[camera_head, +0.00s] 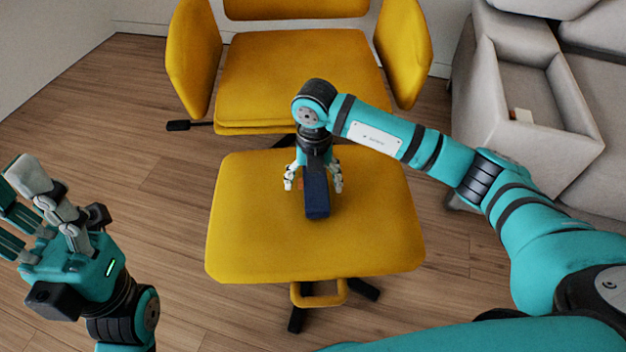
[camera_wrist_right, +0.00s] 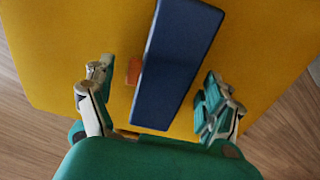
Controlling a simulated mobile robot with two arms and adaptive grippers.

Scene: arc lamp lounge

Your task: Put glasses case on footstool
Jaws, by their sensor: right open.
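The dark blue glasses case (camera_head: 316,196) lies on the yellow footstool (camera_head: 255,240), near the middle of its seat. A small orange patch shows at the case's left side. My right gripper (camera_head: 313,184) is right over the case, with its fingers apart on either side of it. In the right wrist view the case (camera_wrist_right: 178,65) lies between the open fingers, with a gap on both sides, and the yellow seat (camera_wrist_right: 80,40) is beneath it. My left gripper (camera_head: 40,200) is at the far left, away from the footstool, with its fingers spread and nothing in them.
A yellow armchair (camera_head: 300,75) stands behind the footstool. A grey sofa (camera_head: 590,160) with an open armrest compartment (camera_head: 520,85) is at the right; a small whitish item (camera_head: 522,115) lies in it. Wooden floor (camera_head: 165,170) is clear left of the footstool.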

